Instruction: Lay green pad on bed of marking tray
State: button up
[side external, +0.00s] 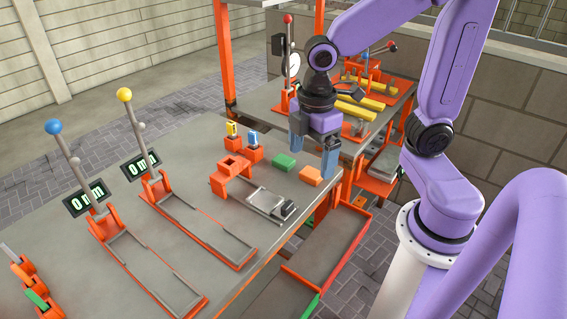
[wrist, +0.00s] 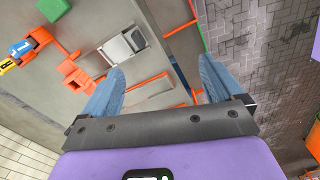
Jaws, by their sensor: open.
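The green pad (side external: 285,162) lies flat on the grey bench in the side view. Part of it shows at the top left of the wrist view (wrist: 53,9). A grey metal tray with a shallow bed, which I take as the marking tray (side external: 262,199), lies nearer the bench's front edge. My gripper (side external: 314,160) is open and empty, pointing down above the bench's right end, near the green pad. The wrist view shows both blue fingers (wrist: 160,82) wide apart.
An orange pad (side external: 310,175) lies close beside my gripper. An orange stand (side external: 232,166) and yellow and blue stamp-like pieces (side external: 252,139) stand left of the green pad. Lever fixtures (side external: 150,190) occupy the left bench. An orange-edged bin (side external: 335,255) sits below the front edge.

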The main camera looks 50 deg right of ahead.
jog(key=w+d+n, duration=0.2)
jog(key=w+d, duration=0.3)
jog(key=w, duration=0.6)
jog(key=n, duration=0.2)
send_over(283, 159)
notch_tip(283, 159, down, 2)
jog(key=f, duration=1.1)
jog(key=shift+s+d+f, duration=0.1)
jog(key=shift+s+f, duration=0.15)
jog(key=shift+w+f, duration=0.15)
jog(key=shift+f, duration=2.85)
jog(key=c, duration=1.2)
